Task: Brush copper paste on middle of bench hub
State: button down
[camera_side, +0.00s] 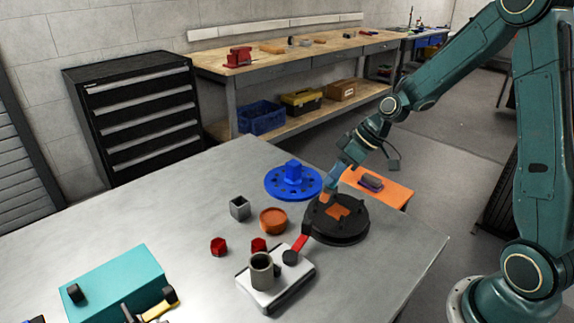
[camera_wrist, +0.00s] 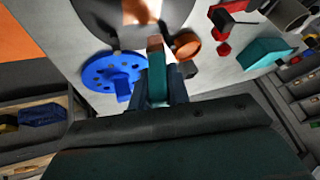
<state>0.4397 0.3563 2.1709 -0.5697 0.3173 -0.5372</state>
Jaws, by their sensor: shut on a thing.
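The bench hub (camera_side: 349,232) is a black round disc on the right of the metal table, with an orange-copper patch (camera_side: 338,211) on its middle. It also shows at the top of the wrist view (camera_wrist: 100,22), partly cut off. My gripper (camera_side: 343,172) is shut on a brush (camera_wrist: 157,72) with a teal handle and a copper-coloured tip. The brush points down at the hub; its tip (camera_side: 326,197) is at the far edge of the patch, and I cannot tell whether it touches. A round copper-brown pot (camera_side: 272,222) stands left of the hub.
A blue flanged disc (camera_side: 293,183) lies behind the hub. An orange mat (camera_side: 385,193) with a dark block is at right. A grey device with a cup and red lever (camera_side: 278,283), a grey square cup (camera_side: 240,208), red nuts and a teal box (camera_side: 120,285) stand left.

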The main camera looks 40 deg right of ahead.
jog(key=shift+r, duration=3.05)
jog(key=shift+w, duration=0.1)
